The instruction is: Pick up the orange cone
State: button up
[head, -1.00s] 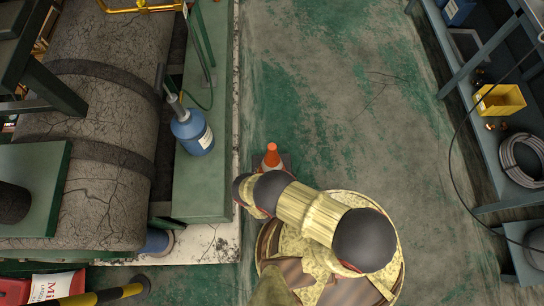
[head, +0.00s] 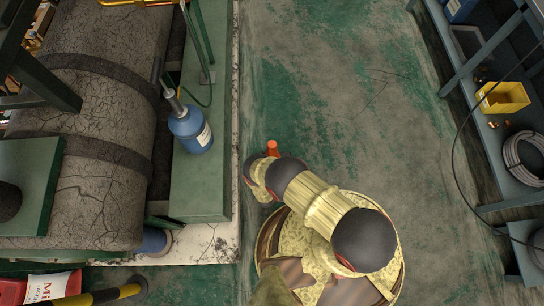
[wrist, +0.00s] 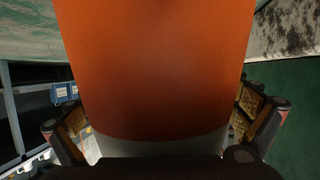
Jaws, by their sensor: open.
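The orange cone (head: 273,147) stands on the floor just beyond my arm in the head view, and my arm's end hides its lower part. In the wrist view the orange cone (wrist: 160,60) fills the middle, very close, with a pale band at its lower edge. My gripper (wrist: 162,118) is open, with one finger on each side of the cone. Whether the fingers touch it cannot be told. In the head view the gripper itself is hidden by my arm.
A green bench (head: 195,190) with a blue bottle (head: 190,130) stands left of the cone. A shelf (head: 480,150) with a yellow bin (head: 502,98) and a coiled hose (head: 527,160) is at the right. The floor (head: 340,80) between them is clear.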

jog(key=shift+c, duration=1.2)
jog(key=c, duration=1.6)
jog(key=shift+c, duration=0.4)
jog(key=shift+r, duration=0.1)
